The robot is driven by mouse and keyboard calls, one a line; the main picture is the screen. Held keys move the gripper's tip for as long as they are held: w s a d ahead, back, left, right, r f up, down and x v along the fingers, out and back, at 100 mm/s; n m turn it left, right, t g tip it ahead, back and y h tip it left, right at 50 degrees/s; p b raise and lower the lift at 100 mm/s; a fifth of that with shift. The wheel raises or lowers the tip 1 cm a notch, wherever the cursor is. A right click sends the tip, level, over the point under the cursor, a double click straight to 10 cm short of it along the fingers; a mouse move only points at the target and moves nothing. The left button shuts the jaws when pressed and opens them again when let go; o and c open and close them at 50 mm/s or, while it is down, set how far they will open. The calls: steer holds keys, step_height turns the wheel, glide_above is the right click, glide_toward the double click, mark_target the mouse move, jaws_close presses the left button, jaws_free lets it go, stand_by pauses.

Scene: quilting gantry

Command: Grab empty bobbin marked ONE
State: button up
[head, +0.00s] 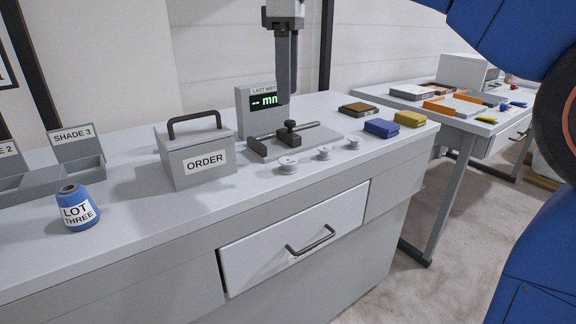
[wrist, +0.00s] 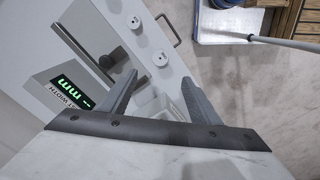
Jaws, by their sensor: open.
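Three small pale bobbins stand in a row near the front edge of the bench: a left one (head: 287,164), a middle one (head: 323,152) and a right one (head: 353,142). They look bare of thread. Their marks are too small to read, so I cannot tell which is ONE. My gripper (head: 286,98) hangs above the bench, in front of the display in the head view, apart from the bobbins. In the wrist view my gripper (wrist: 158,77) is open and empty, with one bobbin (wrist: 160,59) just beyond its fingertips and another (wrist: 133,22) farther up.
A display box (head: 243,112) and a dark clamp fixture (head: 289,135) stand behind the bobbins. A grey ORDER box (head: 195,160) and a blue LOT THREE spool (head: 76,209) are to the left. Blue (head: 381,128) and yellow (head: 409,119) blocks lie right. A drawer handle (head: 310,240) juts below.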

mark_target(288, 160)
step_height(288, 160, down, 16)
steer(key=shift+f, duration=0.1)
stand_by(0.6)
steer(key=c, duration=1.1)
